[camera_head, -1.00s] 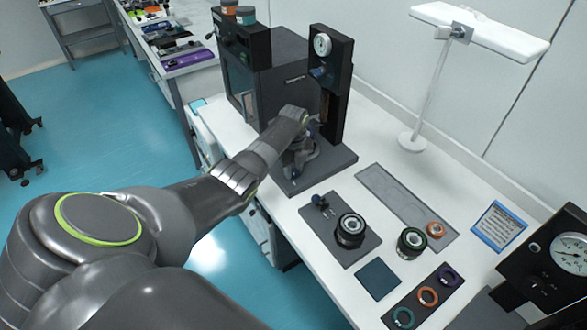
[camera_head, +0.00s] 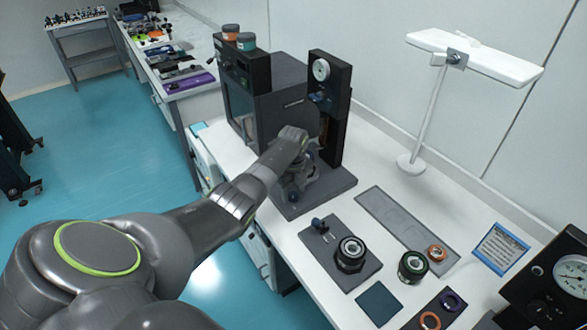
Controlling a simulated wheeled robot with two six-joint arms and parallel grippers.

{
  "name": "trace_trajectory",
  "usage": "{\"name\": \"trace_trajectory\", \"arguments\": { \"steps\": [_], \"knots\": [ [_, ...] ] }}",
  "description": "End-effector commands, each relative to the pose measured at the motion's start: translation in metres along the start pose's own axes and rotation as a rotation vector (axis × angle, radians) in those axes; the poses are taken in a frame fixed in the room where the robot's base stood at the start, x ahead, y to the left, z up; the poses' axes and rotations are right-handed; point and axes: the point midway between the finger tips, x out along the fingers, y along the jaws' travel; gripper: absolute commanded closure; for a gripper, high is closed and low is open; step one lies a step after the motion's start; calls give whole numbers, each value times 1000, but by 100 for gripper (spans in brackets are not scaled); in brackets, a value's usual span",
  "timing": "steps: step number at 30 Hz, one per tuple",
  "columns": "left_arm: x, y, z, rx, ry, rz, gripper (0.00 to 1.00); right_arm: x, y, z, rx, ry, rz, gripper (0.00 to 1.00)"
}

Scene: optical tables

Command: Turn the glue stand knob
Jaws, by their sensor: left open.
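The black glue stand (camera_head: 334,95) rises at the back of the white table, with a round white gauge (camera_head: 321,69) near its top. A small dark blue knob (camera_head: 317,97) sticks out of its front below the gauge. My left arm reaches in from the left. My left gripper (camera_head: 300,172) is open in front of the lower part of the stand, above its dark base plate (camera_head: 325,190) and below the knob. My wrist hides part of the gripper and of the stand, so contact cannot be told. My right gripper is out of view.
A dark box-shaped machine (camera_head: 283,100) stands left of the stand. A dark plate with a black ring part (camera_head: 350,253), a green-rimmed ring part (camera_head: 412,266) and a grey tray (camera_head: 385,215) lie in front. A white lamp (camera_head: 428,115) stands behind right. A gauge unit (camera_head: 560,275) fills the lower right.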

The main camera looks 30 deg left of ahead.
Motion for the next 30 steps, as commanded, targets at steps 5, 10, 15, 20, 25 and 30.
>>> {"name": "trace_trajectory", "arguments": {
  "steps": [5, 10, 15, 20, 25, 30],
  "knots": [
    [-28, 0, 1, 1, -4, -4, 48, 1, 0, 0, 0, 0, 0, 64],
    [-64, -1, 1, 1, -5, -6, 48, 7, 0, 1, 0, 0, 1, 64],
    [-105, -1, 1, 1, -5, -6, 48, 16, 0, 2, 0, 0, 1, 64],
    [-137, 0, 1, 1, -4, -4, 48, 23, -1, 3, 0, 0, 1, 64],
    [-162, 0, 0, 1, -2, -2, 48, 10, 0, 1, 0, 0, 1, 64],
    [-166, 0, 0, 1, -1, 0, 48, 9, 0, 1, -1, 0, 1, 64]
  ]
}}
